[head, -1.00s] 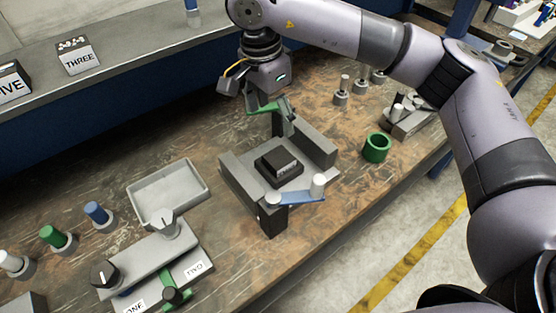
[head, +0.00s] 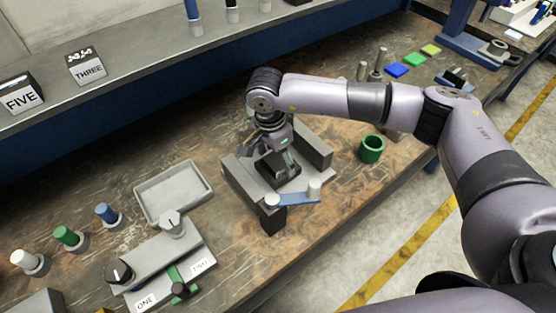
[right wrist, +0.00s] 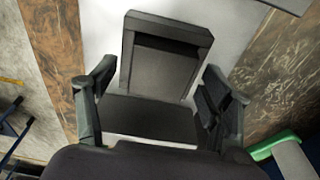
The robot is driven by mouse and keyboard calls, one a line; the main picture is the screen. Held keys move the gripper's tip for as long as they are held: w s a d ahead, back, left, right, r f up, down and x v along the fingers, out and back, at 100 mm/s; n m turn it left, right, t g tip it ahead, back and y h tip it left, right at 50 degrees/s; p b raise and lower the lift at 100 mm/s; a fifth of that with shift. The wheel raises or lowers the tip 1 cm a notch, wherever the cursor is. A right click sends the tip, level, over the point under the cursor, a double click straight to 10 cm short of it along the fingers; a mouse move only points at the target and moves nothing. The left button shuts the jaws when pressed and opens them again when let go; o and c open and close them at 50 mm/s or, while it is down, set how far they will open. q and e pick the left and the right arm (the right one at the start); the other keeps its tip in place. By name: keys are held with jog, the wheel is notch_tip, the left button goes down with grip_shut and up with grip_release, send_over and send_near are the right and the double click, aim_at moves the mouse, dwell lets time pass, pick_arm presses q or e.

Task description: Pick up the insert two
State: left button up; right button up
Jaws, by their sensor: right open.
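A dark block, which seems to be the insert two (head: 280,171), sits in the grey fixture (head: 252,188) in the middle of the bench; no label on it is readable now. In the right wrist view the dark block (right wrist: 163,72) stands between my two finger pads, with a visible gap at the sides. My right gripper (right wrist: 155,103) is open around it, pointing down. In the head view my right gripper (head: 274,152) is directly over the block and partly hides it. My left gripper is not in view.
A blue clamp arm (head: 295,199) with white knobs is at the fixture's front. An empty grey tray (head: 172,194) and a knobbed fixture (head: 152,262) with ONE and TWO labels are to the left. Blocks THREE (head: 87,68) and FIVE (head: 22,97) stand on the shelf.

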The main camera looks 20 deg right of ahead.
jog(key=shift+c, duration=0.4)
grip_shut()
jog(key=shift+w+r, duration=0.1)
jog(key=shift+w, duration=0.05)
dwell(0.7)
